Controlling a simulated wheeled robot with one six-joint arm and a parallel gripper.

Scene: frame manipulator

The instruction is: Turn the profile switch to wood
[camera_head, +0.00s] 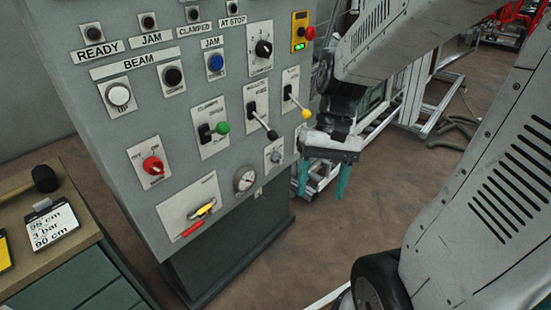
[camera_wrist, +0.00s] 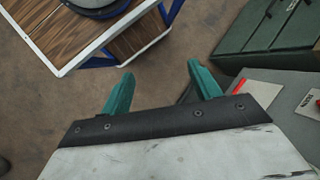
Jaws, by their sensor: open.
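The grey control panel (camera_head: 150,215) fills the left and middle of the head view. A black rotary knob (camera_head: 263,48) sits on a white plate at its upper right; the small lettering is unreadable, so I cannot tell whether it is the profile switch or where it points. A red knob (camera_head: 152,166) sits at lower left on another plate with tiny lettering. My gripper (camera_head: 322,184) hangs just right of the panel, below the yellow-tipped lever, pointing down. In the wrist view its teal fingers (camera_wrist: 160,74) are apart with nothing between them.
A workbench (camera_head: 88,275) stands at left. Brown floor (camera_head: 340,235) lies open beneath my gripper.

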